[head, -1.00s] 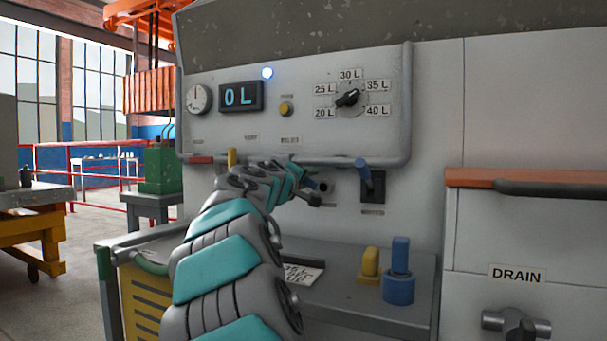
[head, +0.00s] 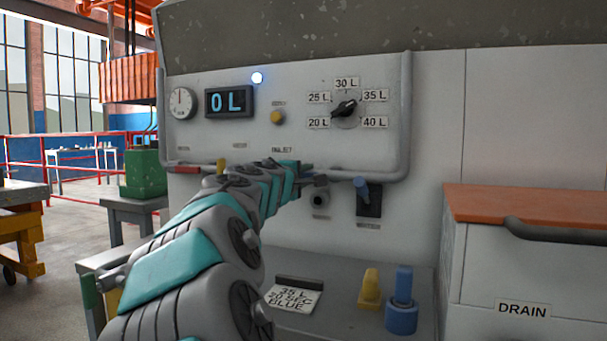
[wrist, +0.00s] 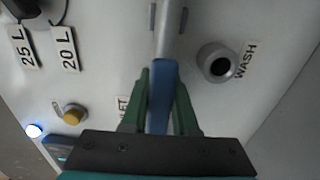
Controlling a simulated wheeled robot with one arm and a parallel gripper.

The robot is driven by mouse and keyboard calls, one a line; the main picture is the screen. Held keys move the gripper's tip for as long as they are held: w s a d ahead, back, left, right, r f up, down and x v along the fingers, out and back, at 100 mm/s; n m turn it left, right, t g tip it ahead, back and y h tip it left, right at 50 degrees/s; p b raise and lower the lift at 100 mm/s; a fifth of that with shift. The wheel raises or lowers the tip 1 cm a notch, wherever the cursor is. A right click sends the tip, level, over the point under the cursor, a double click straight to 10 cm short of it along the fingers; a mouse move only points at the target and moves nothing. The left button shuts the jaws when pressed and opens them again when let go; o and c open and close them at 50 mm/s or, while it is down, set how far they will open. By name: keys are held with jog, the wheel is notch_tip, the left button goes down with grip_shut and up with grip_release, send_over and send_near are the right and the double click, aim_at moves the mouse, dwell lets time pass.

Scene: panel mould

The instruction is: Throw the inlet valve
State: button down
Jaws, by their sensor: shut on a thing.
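The inlet valve's lever shows in the wrist view as a blue handle (wrist: 158,105) on a pale grey stem. It lies beside a partly covered label ending in "LET" (wrist: 122,110). My gripper (wrist: 158,78) has its green fingers on both sides of the blue handle and is shut on it. In the head view my gripper (head: 308,179) is at the lower edge of the control panel (head: 220,140), and my arm hides most of the lever. The display (head: 231,101) reads 0 L.
The wash port (head: 320,201) is just below my gripper.

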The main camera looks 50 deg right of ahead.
jog(key=shift+r, duration=0.1)
jog(key=c, duration=0.7)
grip_release()
jog(key=shift+b+v, duration=0.5)
jog(key=shift+v, duration=3.45)
